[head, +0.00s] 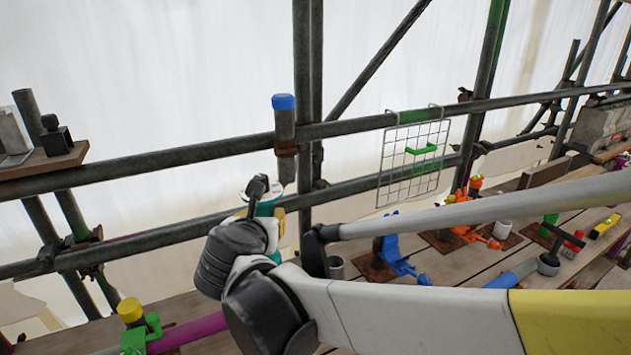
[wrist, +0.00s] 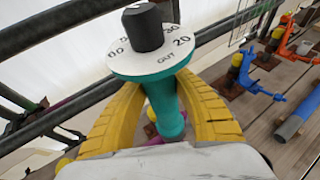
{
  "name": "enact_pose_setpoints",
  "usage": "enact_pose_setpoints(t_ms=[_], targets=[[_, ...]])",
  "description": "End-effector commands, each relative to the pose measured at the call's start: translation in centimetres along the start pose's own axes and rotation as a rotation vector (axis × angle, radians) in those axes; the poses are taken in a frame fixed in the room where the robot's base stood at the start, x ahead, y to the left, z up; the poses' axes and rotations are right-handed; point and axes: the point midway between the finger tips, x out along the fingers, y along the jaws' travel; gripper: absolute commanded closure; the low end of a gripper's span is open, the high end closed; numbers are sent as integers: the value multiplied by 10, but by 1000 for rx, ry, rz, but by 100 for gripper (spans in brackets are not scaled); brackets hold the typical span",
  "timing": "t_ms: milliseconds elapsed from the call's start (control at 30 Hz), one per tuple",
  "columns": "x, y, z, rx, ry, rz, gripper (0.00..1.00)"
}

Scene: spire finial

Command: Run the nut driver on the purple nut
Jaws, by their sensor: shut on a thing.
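My gripper (wrist: 160,100) has its yellow fingers closed around a teal upright tool (wrist: 166,112). A purple tube (head: 187,331) lies at the lower left, beside a green clamp (head: 140,338) with a yellow cap. I cannot make out a purple nut for certain.
Scaffold rails (head: 170,160) and a blue-capped post (head: 285,130) stand close behind. A wire rack (head: 412,165) hangs on the rail. A blue clamp (head: 396,259), an orange clamp (head: 472,225) and a black T-handled tool (head: 549,260) are on the planks to the right.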

Motion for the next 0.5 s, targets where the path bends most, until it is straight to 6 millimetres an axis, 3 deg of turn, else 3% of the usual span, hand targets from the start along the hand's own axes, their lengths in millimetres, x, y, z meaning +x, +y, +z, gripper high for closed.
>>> enact_pose_setpoints(t_ms=[500], targets=[[4, -1, -8, 0, -1, -1, 98]])
